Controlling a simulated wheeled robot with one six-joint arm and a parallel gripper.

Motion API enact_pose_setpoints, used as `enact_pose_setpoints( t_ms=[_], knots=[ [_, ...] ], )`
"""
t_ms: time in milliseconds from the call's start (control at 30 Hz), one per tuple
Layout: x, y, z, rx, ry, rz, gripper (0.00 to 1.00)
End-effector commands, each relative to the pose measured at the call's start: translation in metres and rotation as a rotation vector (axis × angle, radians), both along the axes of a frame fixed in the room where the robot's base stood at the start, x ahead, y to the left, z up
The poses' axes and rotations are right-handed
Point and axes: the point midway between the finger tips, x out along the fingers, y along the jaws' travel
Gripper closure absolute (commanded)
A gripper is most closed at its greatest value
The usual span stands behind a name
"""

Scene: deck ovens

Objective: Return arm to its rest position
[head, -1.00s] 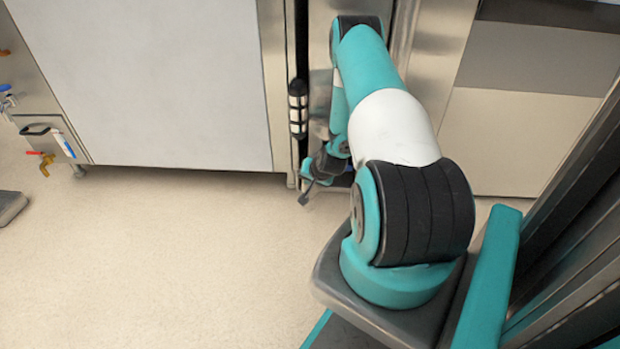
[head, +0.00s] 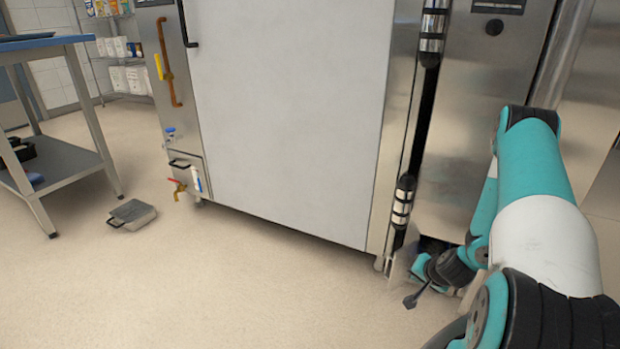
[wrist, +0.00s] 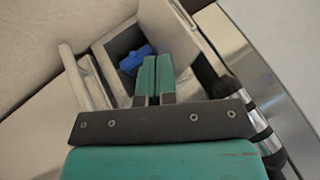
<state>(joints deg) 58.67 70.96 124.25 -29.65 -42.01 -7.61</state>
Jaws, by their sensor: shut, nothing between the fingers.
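My arm, teal, white and black, is bent at the right of the head view and hangs down beside the large oven (head: 285,110) with a pale door. My gripper (head: 411,300) is low, near the floor, by the oven's lower right corner. In the wrist view my gripper (wrist: 154,74) shows two teal fingers pressed together with nothing between them. In the head view the fingers are small and partly hidden.
A silver and black hinge (head: 403,200) runs down the oven's right edge, close to my arm. A steel cabinet (head: 480,90) stands behind the arm. The floor before the oven is clear.

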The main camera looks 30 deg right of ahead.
Motion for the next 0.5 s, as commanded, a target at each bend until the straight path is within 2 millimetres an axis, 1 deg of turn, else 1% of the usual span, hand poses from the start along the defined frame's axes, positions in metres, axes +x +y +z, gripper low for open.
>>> enact_pose_setpoints(
  t_ms=[67,167,267,300,367,400,467,500],
  knots=[
    [0.001,0.000,0.000,0.000,-0.001,0.001,1.00],
    [0.011,0.005,0.012,0.003,-0.004,0.037,1.00],
    [0.037,0.023,0.046,0.011,-0.010,0.141,1.00],
    [0.051,0.036,0.065,0.015,-0.012,0.202,1.00],
    [0.072,0.061,0.098,0.025,-0.011,0.310,1.00],
    [0.085,0.082,0.121,0.031,-0.008,0.387,1.00],
    [0.099,0.115,0.155,0.042,0.001,0.504,1.00],
    [0.105,0.138,0.177,0.047,0.009,0.579,1.00]
  ],
)
